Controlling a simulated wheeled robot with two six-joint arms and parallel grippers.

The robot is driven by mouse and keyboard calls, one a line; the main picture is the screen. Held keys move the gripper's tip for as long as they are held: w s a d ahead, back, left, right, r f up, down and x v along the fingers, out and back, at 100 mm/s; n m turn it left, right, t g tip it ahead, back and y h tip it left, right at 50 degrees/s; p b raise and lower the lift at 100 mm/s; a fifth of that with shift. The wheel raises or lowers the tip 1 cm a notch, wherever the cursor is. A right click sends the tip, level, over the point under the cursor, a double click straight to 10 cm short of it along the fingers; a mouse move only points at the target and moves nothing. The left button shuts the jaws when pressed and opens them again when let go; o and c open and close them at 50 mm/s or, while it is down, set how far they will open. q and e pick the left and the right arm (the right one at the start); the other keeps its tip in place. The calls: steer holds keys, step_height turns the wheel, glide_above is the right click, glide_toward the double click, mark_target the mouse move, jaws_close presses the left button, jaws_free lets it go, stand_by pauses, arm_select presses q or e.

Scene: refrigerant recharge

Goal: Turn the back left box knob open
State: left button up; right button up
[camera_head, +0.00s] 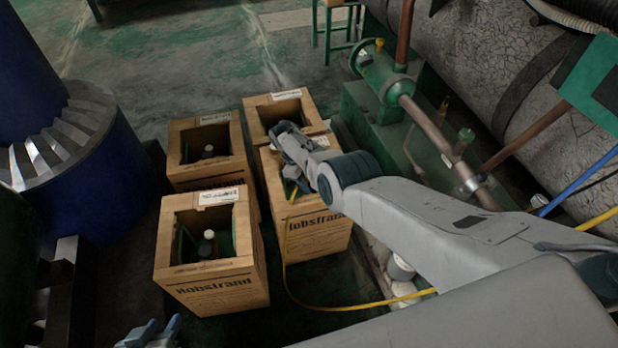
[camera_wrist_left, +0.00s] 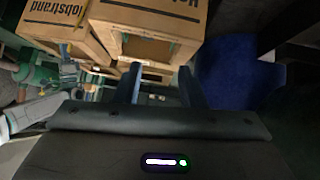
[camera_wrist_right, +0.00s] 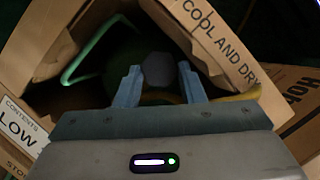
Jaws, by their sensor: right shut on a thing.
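The back left box (camera_head: 179,176) is an open cardboard carton with a dark bottle inside. Its small pale-grey top, likely the knob (camera_head: 208,151), shows in the opening in the head view, with no gripper at it. My right gripper (camera_wrist_right: 157,80) reaches into the front right box (camera_head: 318,232). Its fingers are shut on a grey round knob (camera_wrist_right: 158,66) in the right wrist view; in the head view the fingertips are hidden. My left gripper (camera_head: 150,331) is open and empty, low in front of the front left box (camera_head: 205,287).
A yellow hose (camera_head: 286,256) runs from the front right box down to the floor and right. The back right box (camera_head: 257,129) stands behind. A blue machine (camera_head: 110,185) is at the left, green piping (camera_head: 385,85) at the right.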

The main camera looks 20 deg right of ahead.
arm_select(q)
steer(key=shift+s+a+r+m+g+y+p, duration=0.15)
steer(key=shift+s+a+r+g+y+p, duration=0.1)
steer(key=shift+s+a+r+g+p, duration=0.25)
steer(key=shift+s+a+r+m+g+y+p, duration=0.15)
steer(key=shift+s+a+r+g+y+p, duration=0.2)
steer(key=shift+g+p, duration=0.3)
arm_select(e)
steer(key=shift+s+a+n+t+h, duration=0.1)
steer(key=shift+n+t+h, duration=0.35)
steer(key=shift+n, duration=1.15)
arm_select(q)
steer(key=shift+w, duration=0.15)
arm_select(e)
steer(key=o, duration=0.7)
arm_select(q)
steer(key=shift+r, duration=0.1)
step_height(320, 180, up, 3)
steer(key=s+a+g+y+p, duration=0.1)
steer(key=s+a+g+p, duration=0.1)
steer(key=p, duration=0.1)
step_height(320, 180, down, 6)
steer(key=w+a+g+p, duration=0.1)
steer(key=p, duration=0.1)
steer(key=shift+a, duration=0.2)
arm_select(e)
steer(key=shift+v, duration=5.4)
